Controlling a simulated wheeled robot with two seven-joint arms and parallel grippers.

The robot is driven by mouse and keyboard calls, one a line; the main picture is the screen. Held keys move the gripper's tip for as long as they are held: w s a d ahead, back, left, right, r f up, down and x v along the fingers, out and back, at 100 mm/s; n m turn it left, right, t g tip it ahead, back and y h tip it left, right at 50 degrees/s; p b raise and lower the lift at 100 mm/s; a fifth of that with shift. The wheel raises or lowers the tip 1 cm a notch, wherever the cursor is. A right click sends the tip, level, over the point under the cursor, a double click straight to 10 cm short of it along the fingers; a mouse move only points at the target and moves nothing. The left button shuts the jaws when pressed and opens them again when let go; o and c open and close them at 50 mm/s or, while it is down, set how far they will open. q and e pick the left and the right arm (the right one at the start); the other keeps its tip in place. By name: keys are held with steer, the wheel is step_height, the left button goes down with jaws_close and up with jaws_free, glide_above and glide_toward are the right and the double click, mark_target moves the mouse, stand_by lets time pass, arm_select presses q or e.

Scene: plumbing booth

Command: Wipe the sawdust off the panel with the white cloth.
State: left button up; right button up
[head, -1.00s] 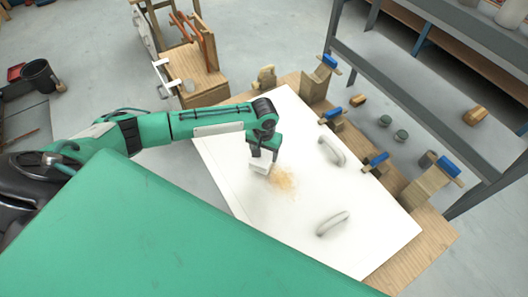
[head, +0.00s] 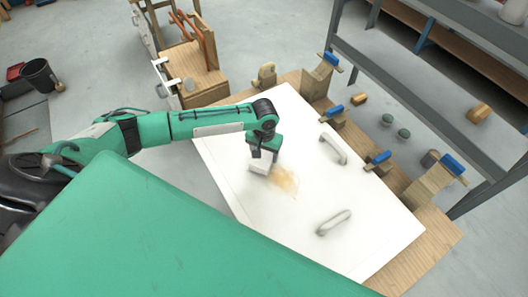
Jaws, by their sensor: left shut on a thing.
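The white panel (head: 350,225) lies on a wooden bench, with two pale handles on its right half. A patch of tan sawdust (head: 285,182) lies near the panel's middle left. My left gripper (head: 262,158) is just to the upper left of the sawdust, pointing down at the panel. It is shut on the white cloth (head: 258,169), a small folded block at the panel surface beside the sawdust. Whether the cloth presses on the panel is hard to tell. My right gripper is not in view.
The upper handle (head: 333,149) and lower handle (head: 334,222) stand up from the panel. Wooden blocks with blue-topped clamps (head: 432,182) line the bench's right edge. A grey metal shelf (head: 400,90) stands beyond.

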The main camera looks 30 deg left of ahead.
arm_select(q)
steer(key=shift+f, duration=1)
